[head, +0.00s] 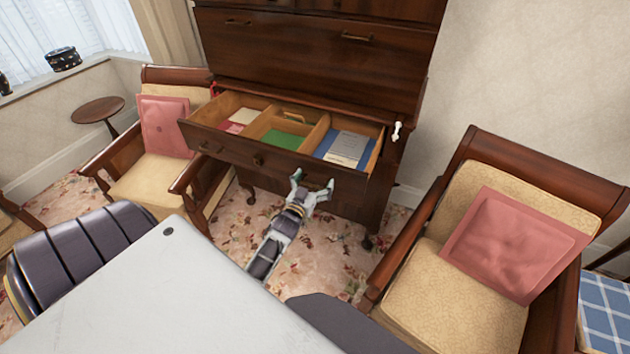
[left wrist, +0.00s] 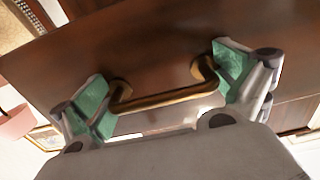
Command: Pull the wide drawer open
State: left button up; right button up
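The wide drawer (head: 231,145) of the dark wooden cabinet is pulled out, and its compartments show from above. My left gripper (head: 312,182) is at the right part of the drawer front. In the left wrist view, a brass bar handle (left wrist: 165,99) lies lengthwise between the spread green-padded fingers of my left gripper (left wrist: 166,88). The left finger is at or very near one end of the handle, the right finger close to the other; I cannot tell whether both touch. My right gripper is not in view.
The drawer holds pink and white papers (head: 237,119), a green item (head: 283,139) and a blue book (head: 332,144). An armchair (head: 145,177) stands left of the cabinet and another (head: 410,291) at right. Patterned carpet (head: 325,250) lies between.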

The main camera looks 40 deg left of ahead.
aim_at(312, 186)
pick_arm(q)
jog(key=c, duration=1.1)
jog(key=shift+o, duration=0.2)
jog(key=shift+p+v, duration=1.2)
jog(key=shift+v, duration=0.85)
jog(key=shift+p+v, duration=0.5)
jog(key=shift+v, duration=0.4)
jog(key=shift+f, duration=0.2)
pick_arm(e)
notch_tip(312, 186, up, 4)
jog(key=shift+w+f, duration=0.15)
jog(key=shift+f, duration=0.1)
